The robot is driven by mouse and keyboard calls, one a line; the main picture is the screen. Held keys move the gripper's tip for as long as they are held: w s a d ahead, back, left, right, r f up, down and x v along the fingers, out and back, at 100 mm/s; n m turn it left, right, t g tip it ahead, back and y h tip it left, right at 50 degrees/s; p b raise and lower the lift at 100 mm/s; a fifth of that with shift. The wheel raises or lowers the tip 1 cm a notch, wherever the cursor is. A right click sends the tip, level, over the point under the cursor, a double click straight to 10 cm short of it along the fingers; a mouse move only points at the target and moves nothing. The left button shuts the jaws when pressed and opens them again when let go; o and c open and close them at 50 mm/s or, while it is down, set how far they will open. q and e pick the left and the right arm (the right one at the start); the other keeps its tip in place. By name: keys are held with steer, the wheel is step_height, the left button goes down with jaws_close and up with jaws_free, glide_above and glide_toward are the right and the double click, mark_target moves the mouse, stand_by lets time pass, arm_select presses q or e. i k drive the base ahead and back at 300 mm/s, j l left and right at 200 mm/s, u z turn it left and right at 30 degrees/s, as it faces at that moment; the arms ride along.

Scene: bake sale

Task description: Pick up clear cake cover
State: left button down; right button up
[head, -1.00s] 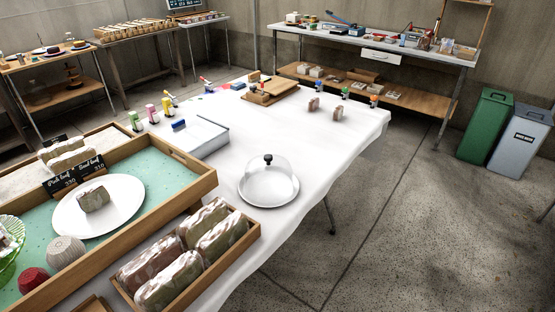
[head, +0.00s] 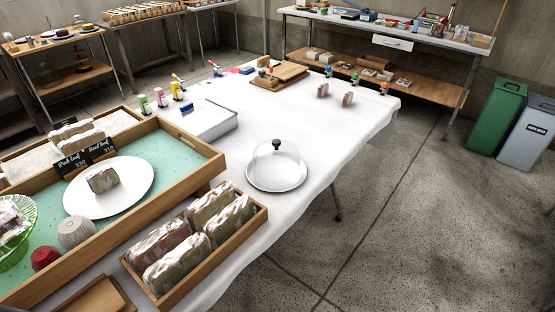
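The clear cake cover (head: 266,158) is a transparent dome with a dark knob on top. It sits over a round white plate (head: 278,187) on the white-covered table (head: 325,135), near the table's right edge. Neither of my grippers shows in the head view.
A wooden box of wrapped loaves (head: 176,291) stands in front and left of the plate. A wooden-framed tray (head: 200,146) with a white plate and a slice is at left. A grey box (head: 215,125), small bottles and a wooden board (head: 280,77) stand farther back. Table around the cover is clear.

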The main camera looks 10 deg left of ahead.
mark_target(276, 162)
steer(key=k, duration=0.4)
steer(key=i+l+u, duration=0.4)
steer(key=l, duration=0.25)
steer(key=i+l+u, duration=0.15)
steer(key=i+l, duration=0.15)
steer(key=i+l+u, duration=0.2)
steer(key=l, duration=0.25)
